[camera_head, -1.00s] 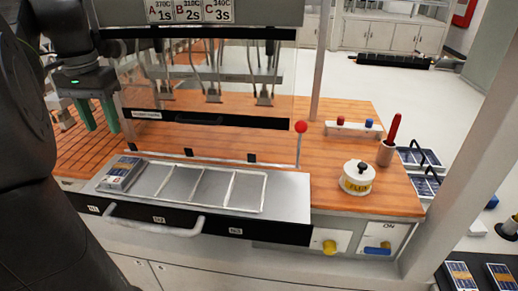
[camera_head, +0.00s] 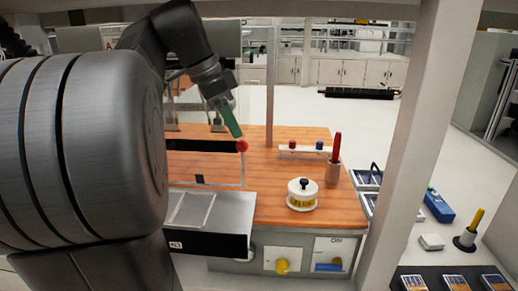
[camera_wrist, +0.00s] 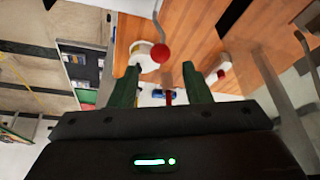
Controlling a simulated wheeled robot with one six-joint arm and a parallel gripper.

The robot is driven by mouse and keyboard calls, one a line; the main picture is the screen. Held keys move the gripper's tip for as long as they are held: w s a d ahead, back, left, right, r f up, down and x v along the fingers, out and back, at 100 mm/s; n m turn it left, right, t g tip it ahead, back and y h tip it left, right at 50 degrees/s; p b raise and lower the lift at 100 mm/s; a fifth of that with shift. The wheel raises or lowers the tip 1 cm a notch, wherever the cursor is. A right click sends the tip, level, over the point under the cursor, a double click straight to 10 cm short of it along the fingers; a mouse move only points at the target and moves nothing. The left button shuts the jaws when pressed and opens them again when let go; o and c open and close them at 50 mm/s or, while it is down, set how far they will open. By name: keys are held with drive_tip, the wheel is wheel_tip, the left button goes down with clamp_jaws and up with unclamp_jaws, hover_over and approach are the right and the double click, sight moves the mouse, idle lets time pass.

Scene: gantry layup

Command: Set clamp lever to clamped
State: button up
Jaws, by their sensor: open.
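The clamp lever is a thin upright rod with a red ball knob (camera_head: 242,146), at the right end of the black bar over the worktop. My gripper (camera_head: 237,134) comes down from above, its green fingertips close to the knob in the head view. In the wrist view the red knob (camera_wrist: 161,53) lies between and just beyond the fingertips of my gripper (camera_wrist: 160,68), which is open and empty. I cannot tell whether a finger touches the knob. My arm hides the left part of the bench.
The white flux pot (camera_head: 303,195) and a red-handled tool in a holder (camera_head: 333,160) stand to the right. A small rack with red and blue knobs (camera_head: 306,154) is behind. The metal tray (camera_head: 224,212) is in front. A white post (camera_head: 400,160) stands at right.

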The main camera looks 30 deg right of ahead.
sight(239, 142)
drive_tip(key=x, duration=0.7)
drive_tip(key=shift+w+a, duration=0.1)
drive_tip(key=shift+c, duration=0.4)
drive_tip(key=shift+f, duration=0.1)
clamp_jaws()
